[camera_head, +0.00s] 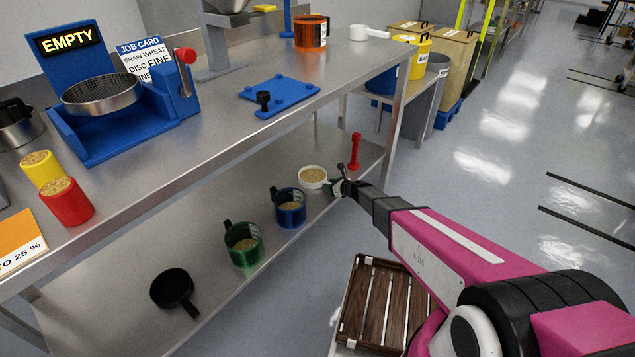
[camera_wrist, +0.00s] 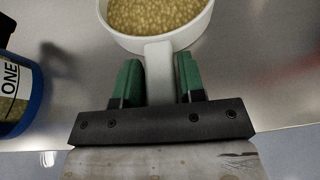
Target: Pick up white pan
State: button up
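A white pan (camera_head: 313,174) filled with pale grain is at the lower shelf's front edge. Its bowl (camera_wrist: 160,40) is at the top of the wrist view, with its handle (camera_wrist: 159,75) pointing toward me. My gripper (camera_head: 341,184) is at the handle. In the wrist view its green fingers (camera_wrist: 160,80) stand on both sides of the handle, very close to it. I cannot tell whether they press on it. A second white pan (camera_head: 358,32) lies on the upper bench top.
On the lower shelf stand a blue cup (camera_head: 290,220), a green cup (camera_head: 243,257), a black pan (camera_head: 173,289) and a red-handled tool (camera_head: 355,152). The bench top (camera_head: 240,110) is above them. A slatted wooden crate (camera_head: 352,325) is on the floor.

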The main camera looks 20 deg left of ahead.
grip_shut()
